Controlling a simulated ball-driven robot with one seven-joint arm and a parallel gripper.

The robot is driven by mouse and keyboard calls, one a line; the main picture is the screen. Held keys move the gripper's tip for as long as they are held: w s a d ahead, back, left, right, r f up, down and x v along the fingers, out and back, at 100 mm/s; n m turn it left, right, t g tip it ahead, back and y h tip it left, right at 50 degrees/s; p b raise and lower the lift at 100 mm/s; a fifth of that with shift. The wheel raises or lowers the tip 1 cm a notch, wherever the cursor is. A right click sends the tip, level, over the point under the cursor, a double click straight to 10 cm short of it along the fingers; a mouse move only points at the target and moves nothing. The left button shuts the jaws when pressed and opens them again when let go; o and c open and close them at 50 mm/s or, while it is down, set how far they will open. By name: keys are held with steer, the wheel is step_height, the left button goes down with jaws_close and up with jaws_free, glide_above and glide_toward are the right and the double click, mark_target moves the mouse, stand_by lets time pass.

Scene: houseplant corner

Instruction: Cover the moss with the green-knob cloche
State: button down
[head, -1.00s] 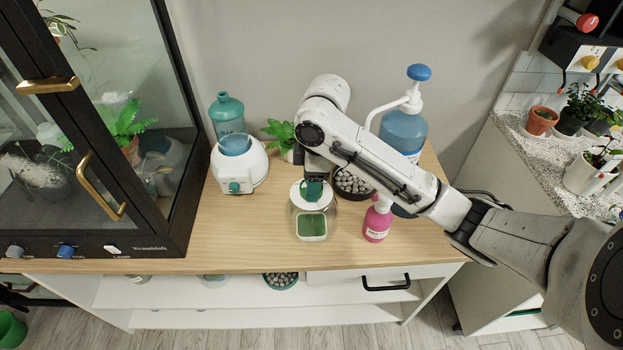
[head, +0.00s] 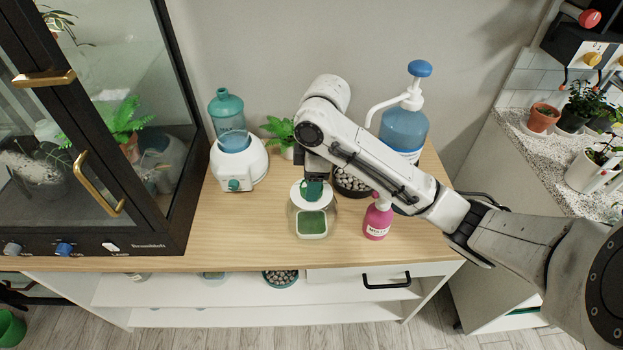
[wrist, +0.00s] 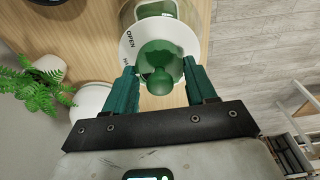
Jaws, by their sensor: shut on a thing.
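The green-knob cloche is a clear glass cover with a white collar (wrist: 131,47) lettered "OPEN" and a green knob (wrist: 158,72). My gripper (wrist: 158,68) is shut on the knob, one green finger on each side. In the head view my gripper (head: 313,188) points down, and the white collar (head: 297,195) shows around its tips. The moss (head: 312,223) is a green patch in a small white-rimmed square dish, just in front of the collar. The faint glass outline overlaps the dish. I cannot tell whether the cloche rests on the table or hangs above it.
On the wooden top (head: 240,240), a pink spray bottle (head: 377,218) stands to the right, with a pebble pot (head: 350,182) and a blue pump bottle (head: 404,130) behind. A white humidifier-like device (head: 240,165) is to the left, beside the glass cabinet (head: 160,230). The front left is clear.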

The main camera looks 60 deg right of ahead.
steer(key=shift+f+b, duration=0.5)
steer(key=shift+f, duration=0.3)
stand_by(0.4)
steer(key=shift+c, duration=1.3)
jaws_free()
steer(key=shift+f, duration=0.1)
step_height(320, 180, up, 11)
steer(key=s+p, duration=0.1)
steer(key=p, duration=0.1)
steer(key=shift+d, duration=0.4)
steer(key=shift+f, duration=0.1)
